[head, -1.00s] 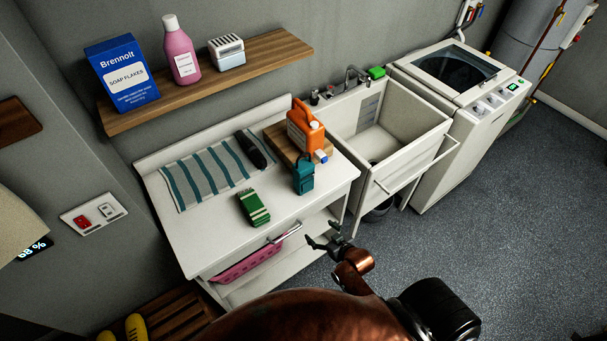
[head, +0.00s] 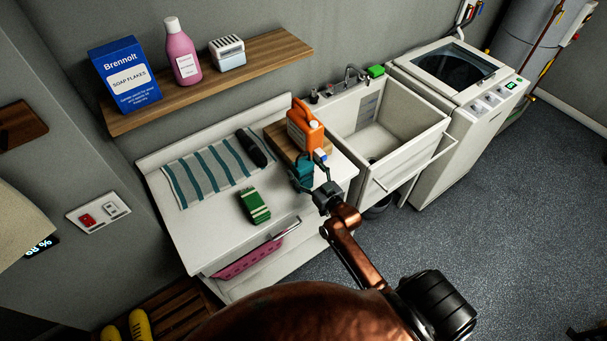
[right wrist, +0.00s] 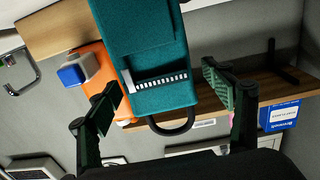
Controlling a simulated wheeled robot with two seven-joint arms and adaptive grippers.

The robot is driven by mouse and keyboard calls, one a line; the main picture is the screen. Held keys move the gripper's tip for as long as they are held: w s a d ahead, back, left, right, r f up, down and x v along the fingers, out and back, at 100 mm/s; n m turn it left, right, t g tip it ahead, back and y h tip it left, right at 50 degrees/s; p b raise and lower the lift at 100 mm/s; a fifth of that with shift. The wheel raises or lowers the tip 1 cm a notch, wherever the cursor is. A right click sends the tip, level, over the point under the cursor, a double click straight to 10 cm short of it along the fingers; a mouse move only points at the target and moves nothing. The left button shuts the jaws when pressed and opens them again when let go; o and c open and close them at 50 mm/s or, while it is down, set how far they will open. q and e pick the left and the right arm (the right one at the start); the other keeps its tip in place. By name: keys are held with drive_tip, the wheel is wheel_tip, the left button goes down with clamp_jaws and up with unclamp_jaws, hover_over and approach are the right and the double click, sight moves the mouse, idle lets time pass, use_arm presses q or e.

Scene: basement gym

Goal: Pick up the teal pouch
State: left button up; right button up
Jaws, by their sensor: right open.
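The teal pouch (head: 298,177) stands on the white worktop near its right edge, in front of the orange jug. My right gripper (head: 313,175) is at the pouch's right side and partly covers it. In the right wrist view the pouch (right wrist: 152,62), with a dark loop and a pale zip-like strip, appears in the gap between the open fingers of my right gripper (right wrist: 163,88). Space shows on both sides of the pouch; I cannot tell how deep it sits between the fingers. My left gripper is out of view.
The orange jug (head: 303,128) stands on a wooden board (head: 279,138) close behind the pouch. A green striped packet (head: 254,206) lies to its left, beside a striped towel (head: 205,173) and a dark object (head: 251,149). A sink (head: 392,136) is at the right.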

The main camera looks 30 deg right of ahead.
drive_tip(key=shift+w, duration=0.4)
drive_tip(key=shift+c, duration=0.3)
drive_tip(key=c, duration=1.3)
drive_tip(key=shift+c, duration=0.2)
drive_tip(key=shift+r, duration=0.1)
